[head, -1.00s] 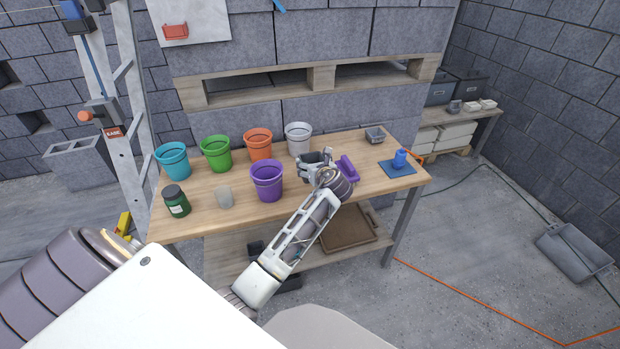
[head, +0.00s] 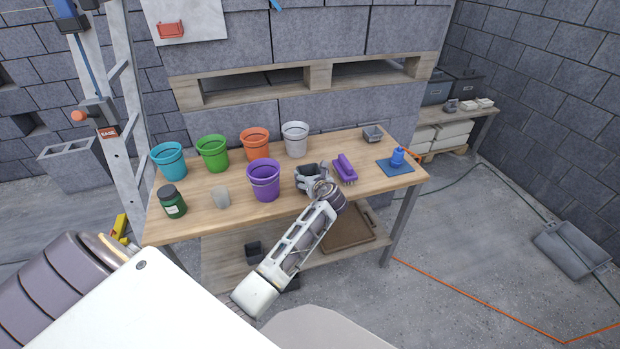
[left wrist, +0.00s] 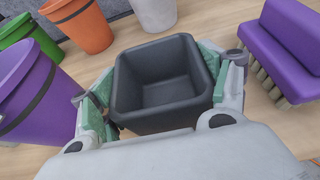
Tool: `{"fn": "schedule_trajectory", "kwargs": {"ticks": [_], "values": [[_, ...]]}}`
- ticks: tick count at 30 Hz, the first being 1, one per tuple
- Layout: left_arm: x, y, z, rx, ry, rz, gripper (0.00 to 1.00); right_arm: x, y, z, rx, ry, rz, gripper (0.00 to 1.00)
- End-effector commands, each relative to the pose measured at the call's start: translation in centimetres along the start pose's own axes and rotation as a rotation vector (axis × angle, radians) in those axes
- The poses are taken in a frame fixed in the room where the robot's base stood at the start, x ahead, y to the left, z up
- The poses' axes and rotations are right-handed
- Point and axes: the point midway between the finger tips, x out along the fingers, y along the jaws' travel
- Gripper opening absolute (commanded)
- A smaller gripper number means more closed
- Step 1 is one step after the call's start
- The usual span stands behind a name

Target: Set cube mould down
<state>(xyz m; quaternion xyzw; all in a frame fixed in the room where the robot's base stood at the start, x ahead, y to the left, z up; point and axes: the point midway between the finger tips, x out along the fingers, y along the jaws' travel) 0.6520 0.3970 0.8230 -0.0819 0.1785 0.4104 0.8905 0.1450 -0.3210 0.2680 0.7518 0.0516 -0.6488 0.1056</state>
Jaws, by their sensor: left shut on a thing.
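The cube mould (left wrist: 162,118) is a dark grey, open-topped, empty square box. In the left wrist view it sits upright between the two green-padded fingers of my left gripper (left wrist: 160,98), which is shut on it. In the head view the mould (head: 308,170) and my left gripper (head: 312,180) are at the worktable (head: 225,226), between the purple pot and the purple brush. I cannot tell whether the mould's underside touches the tabletop. My right gripper is not in view.
A purple pot (head: 264,182) stands left of the mould, a purple brush (head: 344,168) right. Orange (head: 255,145) and pale grey (head: 295,140) pots stand behind. A small grey box (head: 373,135) is at the back right; a blue item (head: 397,158) sits on a mat.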

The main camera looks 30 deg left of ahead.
Motion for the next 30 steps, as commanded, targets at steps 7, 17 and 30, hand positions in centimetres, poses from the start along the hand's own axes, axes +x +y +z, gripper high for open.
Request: {"fn": "schedule_trajectory", "kwargs": {"ticks": [7,17,30], "values": [[0.2,0.0,-0.3,-0.002,-0.002,0.0,0.47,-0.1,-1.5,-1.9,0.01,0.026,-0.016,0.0],[0.3,0.0,-0.6,0.0,-0.001,0.0,0.79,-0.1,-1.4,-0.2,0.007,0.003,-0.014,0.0],[0.3,0.0,-0.6,-0.001,-0.001,0.0,0.97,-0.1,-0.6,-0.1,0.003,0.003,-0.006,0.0]]}}
